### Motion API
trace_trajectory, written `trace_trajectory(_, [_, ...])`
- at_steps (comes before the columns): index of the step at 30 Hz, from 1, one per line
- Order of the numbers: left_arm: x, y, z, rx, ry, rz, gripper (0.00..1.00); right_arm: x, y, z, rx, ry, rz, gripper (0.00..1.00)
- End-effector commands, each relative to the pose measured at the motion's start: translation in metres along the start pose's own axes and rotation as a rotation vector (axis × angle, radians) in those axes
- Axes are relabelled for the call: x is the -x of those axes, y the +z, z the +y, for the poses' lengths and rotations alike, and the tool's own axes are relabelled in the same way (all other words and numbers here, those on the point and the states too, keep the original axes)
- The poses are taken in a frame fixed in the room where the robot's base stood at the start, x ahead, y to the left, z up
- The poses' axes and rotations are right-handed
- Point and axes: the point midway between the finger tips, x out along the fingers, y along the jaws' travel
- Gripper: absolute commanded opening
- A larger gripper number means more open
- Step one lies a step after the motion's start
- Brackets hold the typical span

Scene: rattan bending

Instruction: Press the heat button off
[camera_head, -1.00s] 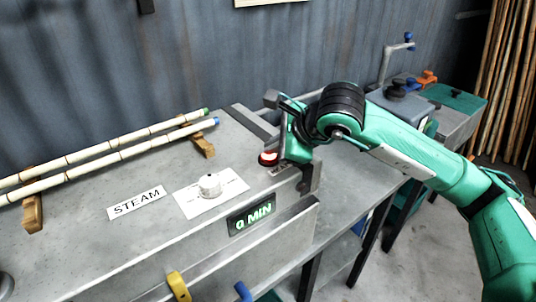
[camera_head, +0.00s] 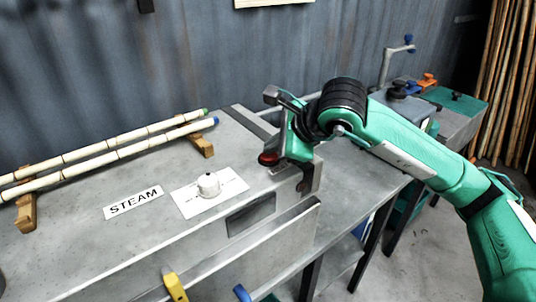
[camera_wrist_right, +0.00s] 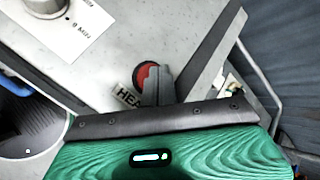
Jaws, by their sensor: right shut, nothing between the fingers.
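The red heat button (camera_head: 268,159) sits on the grey steam box (camera_head: 120,240), near its right end. It is unlit dark red. In the right wrist view the button (camera_wrist_right: 144,74) is partly hidden by my right gripper (camera_wrist_right: 160,86), beside a partly covered "HEA…" label (camera_wrist_right: 127,98). My right gripper (camera_head: 280,156) is shut and empty, pointing down at the button's right side. I cannot tell whether it touches the button. The display (camera_head: 251,214) on the box's front is dark. My left gripper is out of view.
A white dial (camera_head: 209,185) stands on a plate left of the button, beside a "STEAM" label (camera_head: 134,202). Two rattan poles (camera_head: 100,152) lie on wooden rests at the back left. A bench with a green plate (camera_head: 457,104) stands at the right.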

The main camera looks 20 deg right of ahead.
Motion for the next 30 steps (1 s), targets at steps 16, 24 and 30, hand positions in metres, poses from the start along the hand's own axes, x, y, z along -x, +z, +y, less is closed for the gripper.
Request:
trace_trajectory(16, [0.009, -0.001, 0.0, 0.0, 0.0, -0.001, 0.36, 0.019, 0.015, -0.014, 0.001, -0.002, -0.002, 0.0])
trace_trajectory(24, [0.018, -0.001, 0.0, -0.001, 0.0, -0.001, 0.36, 0.038, 0.028, -0.028, 0.001, -0.002, -0.001, 0.0])
trace_trajectory(30, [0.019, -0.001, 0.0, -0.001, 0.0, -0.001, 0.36, 0.043, 0.031, -0.031, 0.0, 0.0, -0.001, 0.0])
